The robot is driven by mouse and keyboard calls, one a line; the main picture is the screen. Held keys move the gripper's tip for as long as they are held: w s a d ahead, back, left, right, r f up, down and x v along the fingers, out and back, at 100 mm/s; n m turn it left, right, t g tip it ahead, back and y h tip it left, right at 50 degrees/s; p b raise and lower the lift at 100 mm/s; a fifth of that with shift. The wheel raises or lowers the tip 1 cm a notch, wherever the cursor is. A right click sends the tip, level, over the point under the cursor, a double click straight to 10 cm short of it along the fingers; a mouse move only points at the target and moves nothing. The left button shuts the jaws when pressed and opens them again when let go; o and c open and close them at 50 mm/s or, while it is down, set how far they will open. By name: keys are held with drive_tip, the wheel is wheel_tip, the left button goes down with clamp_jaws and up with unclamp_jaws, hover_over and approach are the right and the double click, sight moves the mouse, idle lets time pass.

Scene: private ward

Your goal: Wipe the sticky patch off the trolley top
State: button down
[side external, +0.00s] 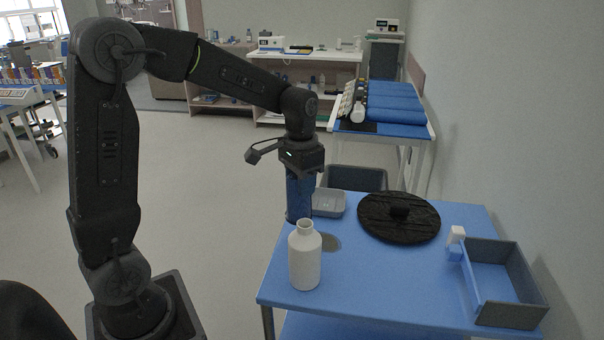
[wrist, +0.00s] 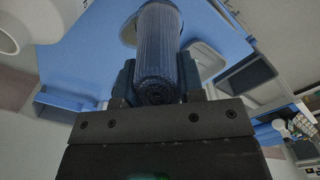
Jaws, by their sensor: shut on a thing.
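The trolley top (side external: 380,275) is blue and carries a greyish, rounded patch (side external: 329,242), partly hidden behind a white bottle. My gripper (side external: 300,174) is above the trolley's left edge, pointing down. It is shut on a dark blue, ribbed, roll-shaped thing (side external: 299,198), which hangs upright just behind and left of the patch. I cannot tell whether its lower end touches the trolley top. In the wrist view the blue roll (wrist: 159,45) sits between the fingers, and part of the patch (wrist: 128,32) shows beside it.
The white bottle (side external: 305,258) stands close in front of the patch. A grey dish (side external: 328,204) is right behind it. A round black ridged thing (side external: 398,222), a small white-and-blue bottle (side external: 456,240) and an open grey-blue tray (side external: 508,308) stand further right. The front middle is clear.

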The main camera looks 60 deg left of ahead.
sight(302, 203)
drive_tip(key=shift+w+d+f, duration=0.1)
drive_tip(key=shift+f, duration=2.65)
drive_tip(key=shift+w+d+f, duration=0.1)
drive_tip(key=shift+w+d, duration=3.15)
drive_tip(key=shift+s+a, duration=3.35)
drive_tip(key=shift+a, duration=0.05)
drive_tip(key=shift+r, duration=4.05)
drive_tip(key=shift+f, duration=0.2)
